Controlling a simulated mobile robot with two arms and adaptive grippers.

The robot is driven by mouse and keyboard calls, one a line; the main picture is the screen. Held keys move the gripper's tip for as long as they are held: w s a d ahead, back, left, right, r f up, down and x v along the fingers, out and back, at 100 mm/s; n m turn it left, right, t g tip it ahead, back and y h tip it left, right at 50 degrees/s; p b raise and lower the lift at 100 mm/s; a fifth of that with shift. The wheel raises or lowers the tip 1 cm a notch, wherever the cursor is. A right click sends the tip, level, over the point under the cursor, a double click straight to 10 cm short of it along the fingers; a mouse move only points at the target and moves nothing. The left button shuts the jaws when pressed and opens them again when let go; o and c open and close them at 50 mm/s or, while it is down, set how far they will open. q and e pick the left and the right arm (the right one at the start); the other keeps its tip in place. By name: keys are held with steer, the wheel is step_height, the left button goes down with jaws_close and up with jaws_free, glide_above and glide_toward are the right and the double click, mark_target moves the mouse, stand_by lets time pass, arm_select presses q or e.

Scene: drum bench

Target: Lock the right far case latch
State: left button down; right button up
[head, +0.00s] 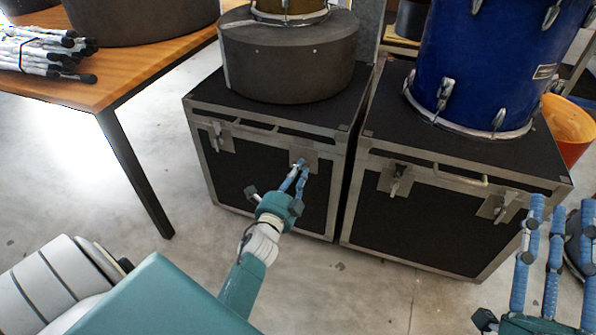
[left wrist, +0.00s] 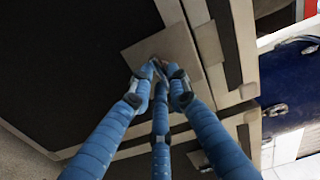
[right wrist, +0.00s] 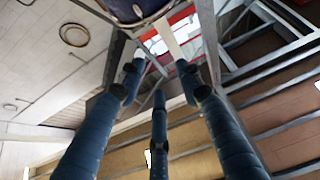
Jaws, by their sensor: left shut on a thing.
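Two black cases with metal edges stand side by side: the left case (head: 235,170) and the right case (head: 425,225). The left case has a left latch (head: 216,136) and a right latch (head: 303,157) on its front, each on a metal plate. My left gripper (head: 299,168) is shut on the left case's right latch. In the left wrist view its fingertips (left wrist: 160,72) meet at the latch plate (left wrist: 165,48) and hide most of the latch. My right gripper (head: 558,208) is open and empty, in front of the right case's right side; its fingers (right wrist: 160,75) are spread.
The right case has a left latch (head: 397,180) and a right latch (head: 498,206). A grey round drum case (head: 290,60) stands on the left case, a blue drum (head: 480,60) on the right one. A wooden table (head: 130,65) is at the left. An orange bucket (head: 568,128) is at the right.

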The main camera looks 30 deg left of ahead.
step_height(320, 180, down, 21)
steer(key=d+g+h+p, duration=0.3)
steer(key=g+h+p, duration=0.1)
steer(key=g, duration=0.7)
arm_select(q)
steer(key=n+p, duration=0.1)
steer(key=n, duration=0.4)
steer(key=n+p, duration=0.1)
steer(key=n, duration=0.4)
steer(key=n+p, duration=0.2)
steer(key=n, duration=0.4)
steer(key=shift+d+r, duration=0.15)
steer(key=shift+r, duration=0.1)
arm_select(e)
steer(key=s+d+f+g+h, duration=0.1)
steer(key=s+f+g, duration=0.3)
steer(key=s, duration=0.4)
steer(key=s+d+f+m+g+h, duration=0.1)
steer(key=s+d+f+g, duration=0.3)
steer(key=s, duration=0.5)
step_height(320, 180, down, 2)
steer(key=shift+d+f+g, duration=0.2)
steer(key=shift+d+g, duration=0.05)
steer(key=shift+g, duration=0.15)
arm_select(q)
steer(key=c, duration=1.7)
jaws_free()
steer(key=shift+o, duration=0.2)
